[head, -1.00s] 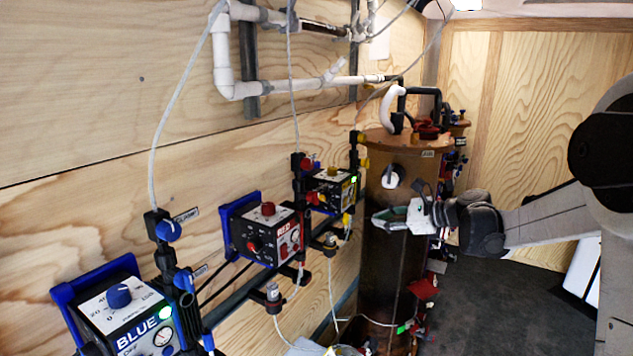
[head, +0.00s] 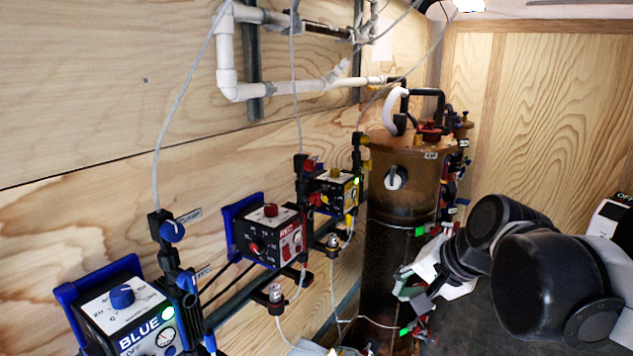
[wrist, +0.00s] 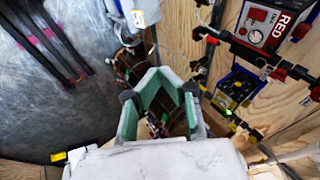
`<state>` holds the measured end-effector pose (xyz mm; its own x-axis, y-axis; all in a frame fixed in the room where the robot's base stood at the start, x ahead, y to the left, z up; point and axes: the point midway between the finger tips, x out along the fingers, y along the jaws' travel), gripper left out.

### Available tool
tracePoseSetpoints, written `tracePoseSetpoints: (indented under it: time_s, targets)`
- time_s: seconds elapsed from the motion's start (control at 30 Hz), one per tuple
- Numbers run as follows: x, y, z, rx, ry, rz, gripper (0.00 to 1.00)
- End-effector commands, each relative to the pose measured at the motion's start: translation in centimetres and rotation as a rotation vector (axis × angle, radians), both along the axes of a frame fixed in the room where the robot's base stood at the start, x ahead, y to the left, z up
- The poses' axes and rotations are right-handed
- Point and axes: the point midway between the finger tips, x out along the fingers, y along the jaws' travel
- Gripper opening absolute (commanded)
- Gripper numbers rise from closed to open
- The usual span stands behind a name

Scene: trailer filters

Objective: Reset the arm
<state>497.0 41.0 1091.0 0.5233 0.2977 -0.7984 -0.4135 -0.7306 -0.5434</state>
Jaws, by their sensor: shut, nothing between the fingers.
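My gripper (head: 404,284) is shut and empty, low in front of the tall brown cylindrical tank (head: 400,190) in the head view. My dark-jointed arm reaches to it from the right. In the wrist view, my gripper (wrist: 160,76) shows green-lined fingers that bend together at the tips, with nothing held. A gap remains between the lower parts of the fingers. Whether the gripper touches the tank cannot be told.
A blue-labelled control box (head: 125,310), a red-labelled box (head: 268,235) and a yellow-trimmed box (head: 335,190) line the left wooden wall. White pipes (head: 228,70) run above. Hoses and cables hang by the tank. Dark floor (head: 475,320) lies right of it.

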Motion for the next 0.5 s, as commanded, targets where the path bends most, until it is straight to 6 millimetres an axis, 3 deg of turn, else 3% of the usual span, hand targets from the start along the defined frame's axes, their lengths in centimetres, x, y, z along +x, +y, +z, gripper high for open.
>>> tracePoseSetpoints:
  time_s: [0.03,0.3,0.5]
  targets:
    - [-1.6,-0.1,-0.4,-0.055,-0.015,0.034,0.00]
    - [-8.4,-2.1,-2.6,-0.376,-0.095,0.238,0.00]
    - [-11.7,-3.5,-4.0,-0.558,-0.132,0.359,0.00]
